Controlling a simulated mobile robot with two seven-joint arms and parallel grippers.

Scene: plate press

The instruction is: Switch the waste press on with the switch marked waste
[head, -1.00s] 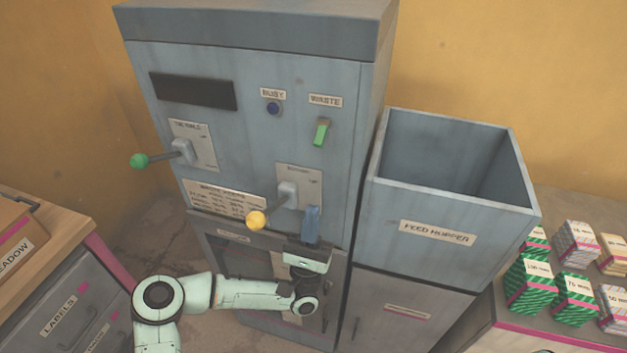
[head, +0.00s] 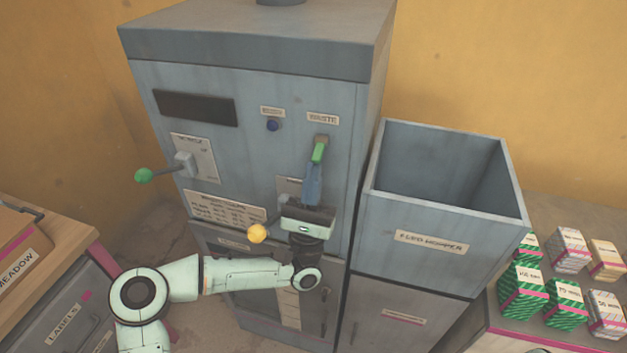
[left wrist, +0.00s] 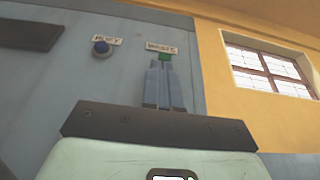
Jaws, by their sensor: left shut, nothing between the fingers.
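The waste press is a tall grey cabinet (head: 245,85). A green switch (head: 319,150) sits on its front under a label reading WASTE (head: 323,118). My left gripper (head: 316,168) is shut and empty, its blue fingers pointing up with the tips at the lower end of the green switch. Whether they touch it I cannot tell. My right gripper is not in view.
A yellow-knobbed lever (head: 257,234) lies just left of my left gripper, and a green-knobbed lever (head: 144,175) is farther left. A blue button (head: 272,125) is left of the switch. The open feed hopper (head: 430,245) stands at right. Wrapped stacks (head: 565,300) lie beyond it.

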